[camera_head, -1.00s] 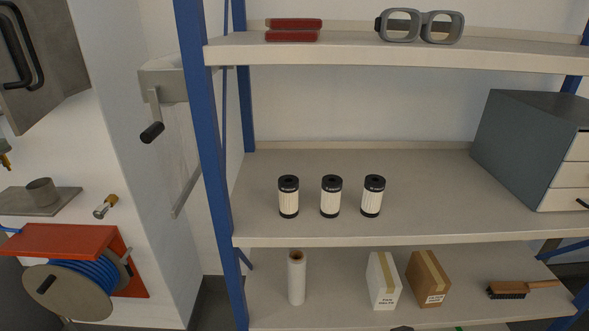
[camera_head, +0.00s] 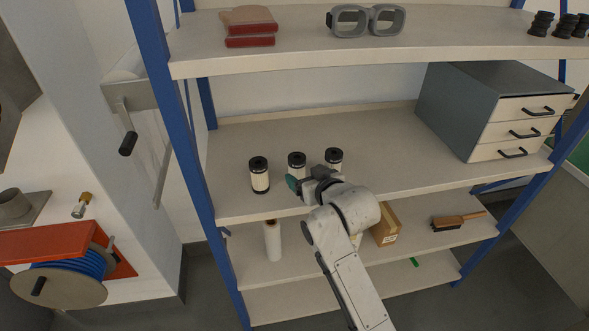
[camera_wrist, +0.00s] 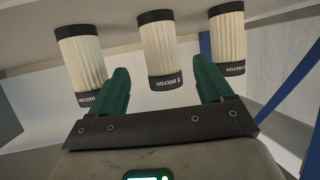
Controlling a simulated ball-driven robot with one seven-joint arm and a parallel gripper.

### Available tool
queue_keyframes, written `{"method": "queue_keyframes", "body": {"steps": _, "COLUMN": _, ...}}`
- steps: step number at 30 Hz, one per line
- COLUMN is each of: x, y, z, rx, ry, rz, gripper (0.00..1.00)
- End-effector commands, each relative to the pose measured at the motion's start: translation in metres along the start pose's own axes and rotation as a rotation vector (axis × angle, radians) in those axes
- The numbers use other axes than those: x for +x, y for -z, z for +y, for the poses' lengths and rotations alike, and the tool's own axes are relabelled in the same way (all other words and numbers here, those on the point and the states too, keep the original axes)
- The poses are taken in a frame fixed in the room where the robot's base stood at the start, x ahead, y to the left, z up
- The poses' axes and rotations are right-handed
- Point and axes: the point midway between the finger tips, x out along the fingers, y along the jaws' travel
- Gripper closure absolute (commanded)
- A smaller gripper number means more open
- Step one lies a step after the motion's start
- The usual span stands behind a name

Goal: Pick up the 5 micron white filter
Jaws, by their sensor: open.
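Three pleated white filters with black end caps stand in a row on the middle shelf: left (camera_head: 259,178), middle (camera_head: 297,160) and right (camera_head: 334,156). My gripper (camera_head: 305,185) is in front of the middle filter and hides its lower part. In the wrist view, my open green fingers (camera_wrist: 162,72) are spread to either side of the middle filter (camera_wrist: 157,45), with nothing gripped. That filter's black band carries a small label ending in "micron"; its number looks like 5 but is hard to read. The other two bands also show "micron", their numbers unclear.
The upper shelf (camera_head: 400,47) overhangs the filters. A grey drawer cabinet (camera_head: 455,110) stands right on the middle shelf, with bare shelf between. A white roll (camera_head: 272,242), a cardboard box (camera_head: 385,225) and a brush (camera_head: 455,221) are below. A blue post (camera_head: 172,120) is left.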

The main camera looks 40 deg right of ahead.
Motion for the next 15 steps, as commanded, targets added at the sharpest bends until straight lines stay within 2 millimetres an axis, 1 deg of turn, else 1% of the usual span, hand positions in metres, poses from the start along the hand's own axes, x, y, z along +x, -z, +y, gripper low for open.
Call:
{"method": "queue_keyframes", "body": {"steps": 1, "x": 0.005, "y": 0.0, "z": 0.0, "rx": 0.0, "ry": -0.001, "rz": -0.002, "gripper": 0.2}}
{"method": "queue_keyframes", "body": {"steps": 8, "x": 0.019, "y": 0.0, "z": -0.001, "rx": 0.001, "ry": 0.0, "rz": -0.002, "gripper": 0.2}}
{"method": "queue_keyframes", "body": {"steps": 15, "x": 0.05, "y": -0.003, "z": -0.003, "rx": 0.0, "ry": 0.0, "rz": -0.002, "gripper": 0.2}}
